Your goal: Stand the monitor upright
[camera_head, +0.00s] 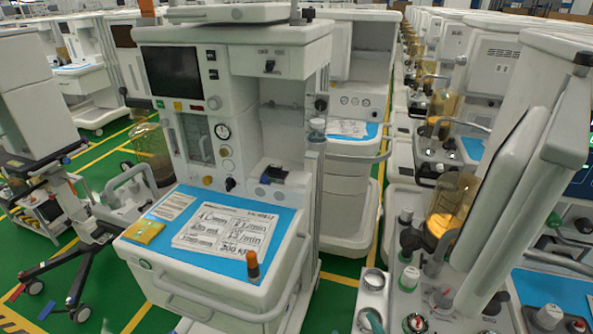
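A flat, pale grey panel with a dark edge (232,13) lies level on top of the nearest anaesthesia cart (275,65). It looks like a monitor lying flat; its screen face does not show clearly, and the picture's top edge is close above it. Another upright, tilted grey slab (545,150), like a monitor seen from the side, stands in front of the cart at the right. My gripper is not in view.
The near cart has a blue work surface (265,225) with printed sheets, a yellow packet (144,231) and an orange-and-grey object (253,266) at its edge. A wheeled stand (75,215) is at left. Carts crowd the right; green floor shows at lower left.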

